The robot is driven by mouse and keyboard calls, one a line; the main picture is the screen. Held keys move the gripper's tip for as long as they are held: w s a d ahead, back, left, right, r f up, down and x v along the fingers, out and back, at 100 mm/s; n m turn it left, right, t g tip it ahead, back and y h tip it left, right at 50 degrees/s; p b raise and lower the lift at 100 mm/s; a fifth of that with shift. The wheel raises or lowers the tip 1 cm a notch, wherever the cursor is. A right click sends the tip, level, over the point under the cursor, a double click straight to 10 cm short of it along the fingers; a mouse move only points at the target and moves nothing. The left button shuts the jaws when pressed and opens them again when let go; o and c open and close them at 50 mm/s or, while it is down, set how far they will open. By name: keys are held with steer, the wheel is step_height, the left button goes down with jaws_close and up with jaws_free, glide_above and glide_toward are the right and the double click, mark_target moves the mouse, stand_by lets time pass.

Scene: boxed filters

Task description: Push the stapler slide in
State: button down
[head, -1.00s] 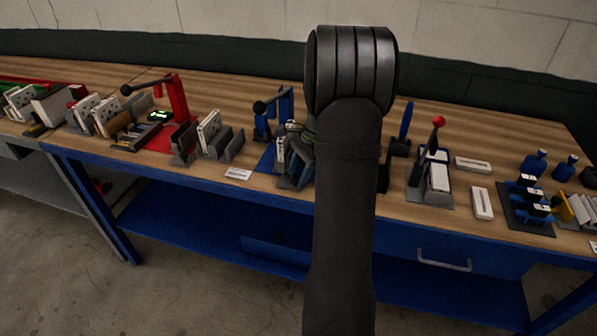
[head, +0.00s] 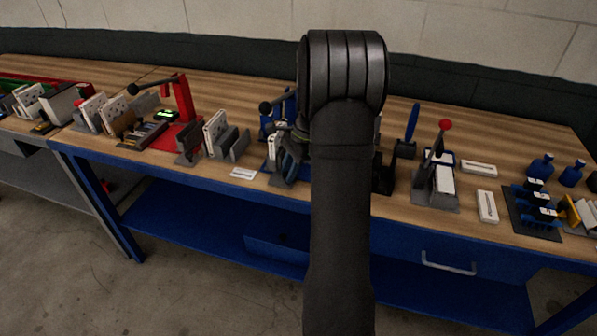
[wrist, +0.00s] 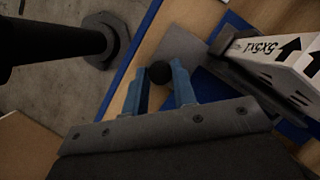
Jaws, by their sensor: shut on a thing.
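In the wrist view the two blue fingers of my gripper (wrist: 159,76) are shut on a small round black knob (wrist: 159,72) at their tips; it appears to be the slide's knob. The rest of the slide is hidden or cannot be made out. In the head view my gripper (head: 288,164) is low at the blue stapler station, partly behind my arm. The blue stapler (head: 290,103), with a black ball on its lever (head: 265,107), stands just behind it, largely covered by my arm.
A white box printed with black arrows (wrist: 275,58) stands in a grey holder close right of my gripper in the wrist view. A red press (head: 183,98) and filter boxes (head: 214,132) stand left. A red-knobbed lever device (head: 436,180) stands right. The bench's front edge is near.

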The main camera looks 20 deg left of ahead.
steer(key=shift+a+r, duration=0.1)
steer(key=shift+a, duration=0.15)
steer(key=c, duration=1.2)
jaws_free()
